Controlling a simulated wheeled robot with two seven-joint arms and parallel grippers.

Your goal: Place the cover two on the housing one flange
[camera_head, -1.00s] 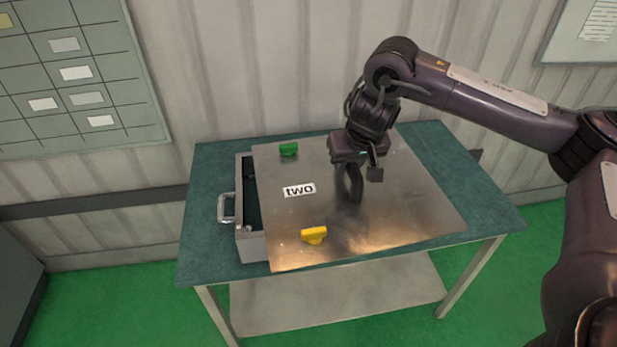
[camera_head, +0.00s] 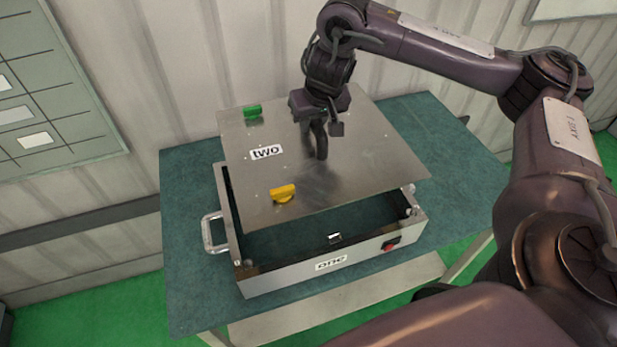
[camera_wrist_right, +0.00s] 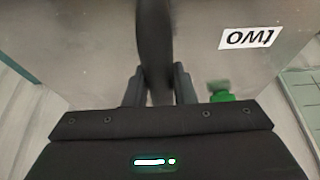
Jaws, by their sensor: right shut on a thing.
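Cover two (camera_head: 360,160) is a flat metal plate with a "two" label, a green knob (camera_head: 253,111) and a yellow knob (camera_head: 283,193). My right gripper (camera_head: 318,135) is shut on the dark handle at the plate's middle, and the handle also shows between its fingers in the right wrist view (camera_wrist_right: 153,45). Housing one (camera_head: 330,264) is an open metal box with a "one" label, a red switch and a side handle. The plate is above the housing, shifted toward the back, leaving the front of the opening uncovered. The rear flange is hidden. My left gripper is not in view.
The housing stands on a green-topped table (camera_head: 455,165) against a corrugated wall. The tabletop is clear to the right of the housing. A wall board (camera_head: 50,100) hangs at the left.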

